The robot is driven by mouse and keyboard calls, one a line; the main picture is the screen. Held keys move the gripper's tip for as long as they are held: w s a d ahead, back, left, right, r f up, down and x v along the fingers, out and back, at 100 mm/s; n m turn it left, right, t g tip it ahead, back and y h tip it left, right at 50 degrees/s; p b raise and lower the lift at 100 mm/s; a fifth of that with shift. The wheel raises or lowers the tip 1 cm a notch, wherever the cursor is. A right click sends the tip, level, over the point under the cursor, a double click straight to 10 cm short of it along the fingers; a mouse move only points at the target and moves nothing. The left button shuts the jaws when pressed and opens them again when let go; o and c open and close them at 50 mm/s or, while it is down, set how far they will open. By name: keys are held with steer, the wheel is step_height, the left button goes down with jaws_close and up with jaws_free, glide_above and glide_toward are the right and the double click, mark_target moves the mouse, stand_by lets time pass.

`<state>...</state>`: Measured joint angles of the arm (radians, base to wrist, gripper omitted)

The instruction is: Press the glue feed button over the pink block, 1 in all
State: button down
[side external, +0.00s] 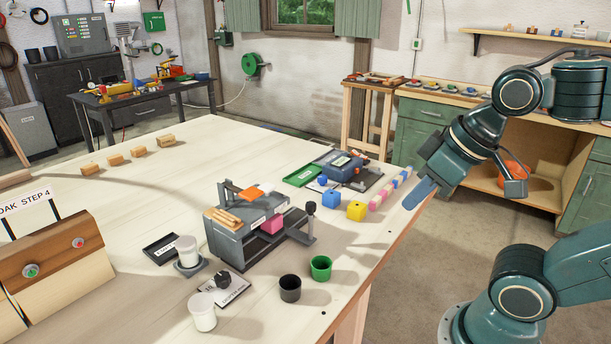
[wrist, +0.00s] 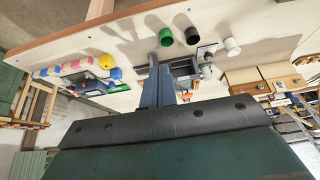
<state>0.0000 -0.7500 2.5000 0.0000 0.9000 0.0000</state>
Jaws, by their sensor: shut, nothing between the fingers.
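A pink block (side external: 272,224) sits in the grey machine (side external: 226,243) on the table. An orange piece (side external: 250,193) is on an arm above the machine, and a black knob (side external: 311,207) stands on a post at its right. I cannot tell which part is the glue feed button. My gripper (side external: 411,202) is shut and empty, near the table's right edge, apart from the machine and to its right. In the wrist view its fingers (wrist: 160,88) point toward the table and partly cover the machine; the pink block cannot be made out there.
A green cup (side external: 321,268), a black cup (side external: 290,288) and white cylinders stand in front.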

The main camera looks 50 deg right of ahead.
steer(key=shift+w, duration=0.1)
stand_by(0.3)
steer(key=w+r+m+t, duration=0.1)
steer(key=w+r+m, duration=0.1)
steer(key=w, duration=0.7)
steer(key=w+r+m+t, duration=0.1)
steer(key=w+r+m, duration=0.1)
steer(key=w, duration=0.7)
steer(key=m+t+y, duration=0.1)
steer(key=m+t, duration=0.1)
steer(key=m, duration=0.2)
glide_above(271, 187)
step_height(271, 187, down, 3)
steer(key=shift+a+f, duration=0.1)
steer(key=shift+f, duration=0.1)
steer(key=shift+f, duration=0.15)
steer(key=shift+f, duration=4.3)
